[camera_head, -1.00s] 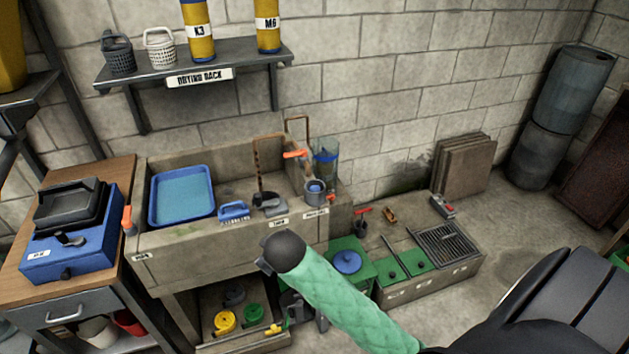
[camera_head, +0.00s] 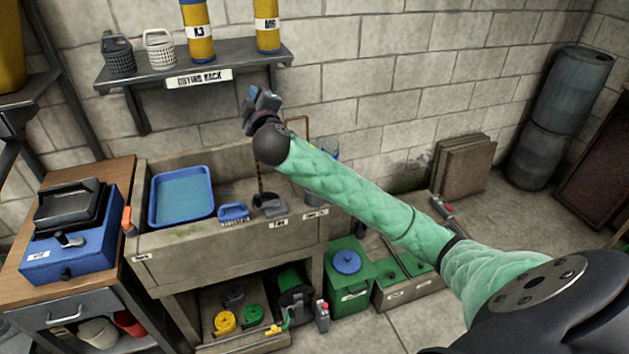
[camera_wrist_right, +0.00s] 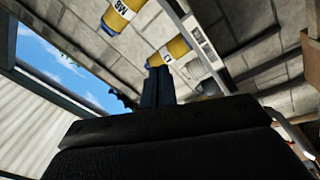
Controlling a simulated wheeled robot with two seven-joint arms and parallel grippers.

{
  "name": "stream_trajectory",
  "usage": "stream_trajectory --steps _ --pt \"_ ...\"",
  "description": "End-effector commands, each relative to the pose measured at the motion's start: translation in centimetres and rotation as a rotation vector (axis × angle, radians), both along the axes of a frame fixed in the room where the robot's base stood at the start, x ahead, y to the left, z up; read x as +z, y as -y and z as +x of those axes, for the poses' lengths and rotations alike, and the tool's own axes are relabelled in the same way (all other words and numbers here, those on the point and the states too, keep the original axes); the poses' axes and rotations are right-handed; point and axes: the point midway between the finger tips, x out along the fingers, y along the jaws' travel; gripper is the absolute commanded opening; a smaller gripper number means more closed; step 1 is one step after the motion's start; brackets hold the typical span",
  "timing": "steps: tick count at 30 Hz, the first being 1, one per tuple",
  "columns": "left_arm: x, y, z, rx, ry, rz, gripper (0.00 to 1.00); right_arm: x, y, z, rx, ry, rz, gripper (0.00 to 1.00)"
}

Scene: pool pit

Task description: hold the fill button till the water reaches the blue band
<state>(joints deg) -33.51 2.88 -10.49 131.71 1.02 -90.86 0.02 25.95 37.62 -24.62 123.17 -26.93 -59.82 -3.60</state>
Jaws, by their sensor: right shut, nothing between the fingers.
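My right gripper (camera_head: 262,98) is raised above the stone sink (camera_head: 225,250), in front of the wall below the drying rack. Its fingers are shut and empty; they also show in the right wrist view (camera_wrist_right: 157,86), pointing up toward the yellow cylinders. A copper pipe (camera_head: 299,122) rises behind the arm. I cannot pick out the fill button. My left gripper is not in view.
The drying rack shelf (camera_head: 165,72) with baskets and yellow cylinders hangs close above the gripper. A blue tray (camera_head: 182,196) and a blue brush (camera_head: 233,212) are in the sink. A blue box (camera_head: 72,250) stands on the left bench. A green bin (camera_head: 347,290) stands below right.

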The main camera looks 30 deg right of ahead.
Motion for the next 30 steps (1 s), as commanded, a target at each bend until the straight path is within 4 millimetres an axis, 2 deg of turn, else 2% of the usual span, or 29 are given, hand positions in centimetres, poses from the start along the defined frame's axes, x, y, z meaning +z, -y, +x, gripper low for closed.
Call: stream_trajectory --steps 1,6,9,13,16,20,25,30 --pt "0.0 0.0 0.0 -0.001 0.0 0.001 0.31 2.4 0.3 0.6 0.01 0.057 -0.068 0.0" --pt "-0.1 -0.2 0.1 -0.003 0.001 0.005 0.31 9.0 -0.2 1.6 0.072 0.245 -0.33 0.0" --pt "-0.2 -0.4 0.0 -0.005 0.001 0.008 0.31 11.7 -1.1 1.8 0.114 0.333 -0.487 0.0" --pt "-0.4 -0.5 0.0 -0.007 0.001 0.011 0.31 14.0 -2.4 1.8 0.172 0.427 -0.694 0.0" --pt "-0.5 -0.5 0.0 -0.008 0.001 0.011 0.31 14.9 -3.5 1.8 0.219 0.482 -0.854 0.0" --pt "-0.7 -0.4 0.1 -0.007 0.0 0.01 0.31 14.9 -4.9 1.7 0.289 0.535 -1.06 0.0" --pt "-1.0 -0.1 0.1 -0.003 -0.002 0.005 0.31 13.4 -6.4 1.7 0.39 0.574 -1.324 0.0" --pt "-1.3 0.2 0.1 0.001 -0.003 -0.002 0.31 10.6 -7.1 1.7 0.507 0.583 -1.578 0.0"
